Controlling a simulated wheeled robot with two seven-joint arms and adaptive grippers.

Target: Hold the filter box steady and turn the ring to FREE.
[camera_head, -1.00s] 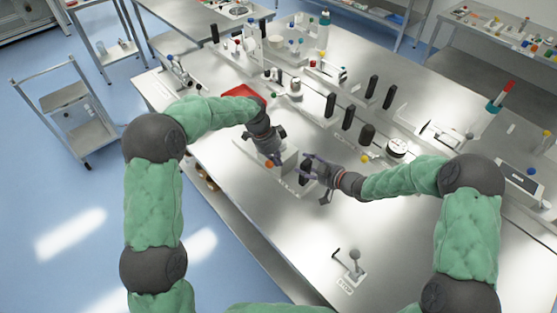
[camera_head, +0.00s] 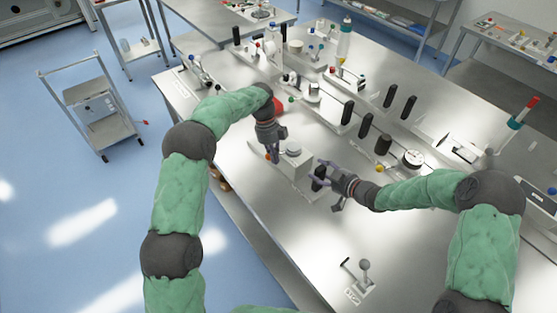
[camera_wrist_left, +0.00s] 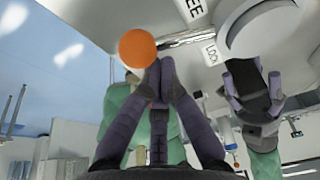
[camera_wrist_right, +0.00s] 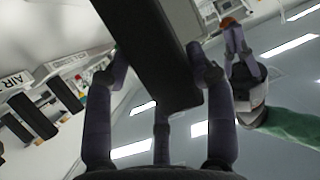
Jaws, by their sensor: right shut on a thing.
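The filter box (camera_head: 287,178) is a pale grey block on the bench with a white round ring (camera_head: 293,149) on top. The ring (camera_wrist_left: 262,28) also shows in the left wrist view, beside the labels FREE (camera_wrist_left: 192,10) and LOCK (camera_wrist_left: 211,54). An orange ball (camera_wrist_left: 137,48) sits at the end of a metal bar. My left gripper (camera_wrist_left: 160,68) has its fingertips together just beside the ball, with nothing seen between them.
Several black upright handles (camera_head: 364,127) stand behind the box. A dial gauge (camera_head: 413,159) is at the right. A small lever stand (camera_head: 363,277) is near the front. The bench between the box and the lever stand is clear.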

